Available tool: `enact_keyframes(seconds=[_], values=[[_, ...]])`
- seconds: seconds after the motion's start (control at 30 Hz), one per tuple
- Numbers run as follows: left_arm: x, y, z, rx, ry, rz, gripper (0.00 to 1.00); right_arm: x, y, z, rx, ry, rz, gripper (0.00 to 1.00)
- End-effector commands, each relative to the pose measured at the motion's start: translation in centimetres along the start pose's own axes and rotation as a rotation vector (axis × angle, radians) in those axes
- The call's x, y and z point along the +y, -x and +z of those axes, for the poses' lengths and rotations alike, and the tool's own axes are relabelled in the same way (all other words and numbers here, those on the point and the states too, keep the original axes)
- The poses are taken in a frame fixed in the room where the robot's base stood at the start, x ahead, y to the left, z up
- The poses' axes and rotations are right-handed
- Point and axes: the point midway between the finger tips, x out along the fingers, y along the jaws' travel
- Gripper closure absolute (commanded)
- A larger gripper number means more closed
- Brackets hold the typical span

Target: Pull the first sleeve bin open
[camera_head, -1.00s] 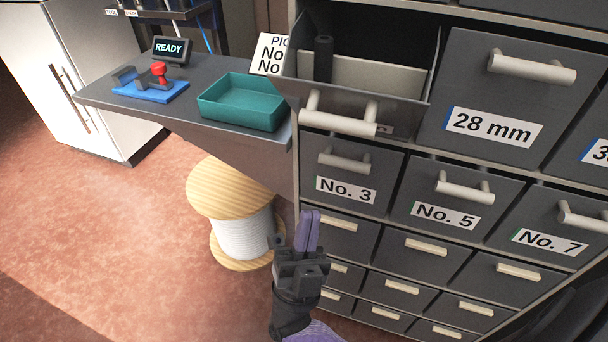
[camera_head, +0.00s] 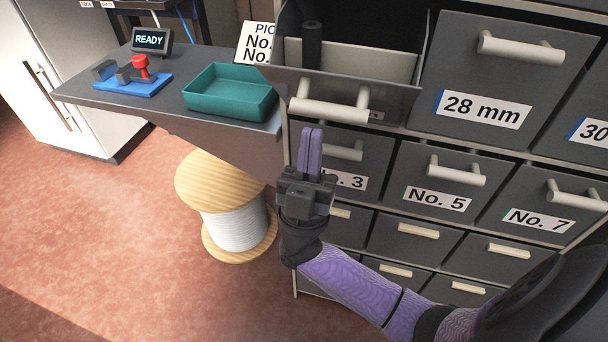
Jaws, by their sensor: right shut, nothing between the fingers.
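A grey bin (camera_head: 400,100) at the top left of the cabinet stands pulled out, with its inside showing. A black cylinder (camera_head: 312,45) stands in it behind a pale divider. Its light bar handle (camera_head: 329,109) is free, and its label is almost wholly hidden. The bin marked 28 mm (camera_head: 455,75) beside it is shut. My right gripper (camera_head: 311,135) has its purple fingers together and empty, pointing up just below the open bin's handle. It covers part of the shut No. 3 drawer (camera_head: 372,155). My left gripper is not in view.
Shut drawers No. 5 (camera_head: 436,180) and No. 7 (camera_head: 540,205) lie to the right, with smaller drawers below. A teal tray (camera_head: 231,100) and a blue stand with a red knob (camera_head: 133,84) sit on the shelf. A cable spool (camera_head: 235,215) stands on the floor.

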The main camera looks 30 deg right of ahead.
Motion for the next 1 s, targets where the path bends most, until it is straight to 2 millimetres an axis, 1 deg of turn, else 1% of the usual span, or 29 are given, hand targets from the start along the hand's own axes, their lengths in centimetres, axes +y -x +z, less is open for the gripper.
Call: enact_keyframes(seconds=[0.13, 0.43, 0.47, 0.6, 0.67, 0.77, 1.0], values=[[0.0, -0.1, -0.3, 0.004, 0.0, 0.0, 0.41, 0.0, -0.5, 0.5, 0.0, 0.0, 0.001, 1.0], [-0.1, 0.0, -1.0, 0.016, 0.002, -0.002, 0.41, 0.0, -0.6, 0.5, -0.002, -0.001, 0.001, 1.0], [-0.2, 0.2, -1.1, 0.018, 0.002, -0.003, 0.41, 0.0, -0.8, 0.5, -0.006, -0.001, 0.002, 1.0], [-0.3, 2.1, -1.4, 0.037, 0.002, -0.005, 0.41, 0.0, -2.1, 0.4, -0.058, 0.0, 0.004, 1.0], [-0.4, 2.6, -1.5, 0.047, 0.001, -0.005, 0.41, 0.0, -2.4, 0.5, -0.079, -0.001, 0.003, 1.0], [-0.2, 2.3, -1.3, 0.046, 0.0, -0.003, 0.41, 0.0, -1.9, 0.7, -0.084, -0.001, 0.0, 1.0], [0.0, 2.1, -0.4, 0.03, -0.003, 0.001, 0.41, 0.0, -1.7, 0.8, -0.083, -0.001, 0.0, 1.0]])
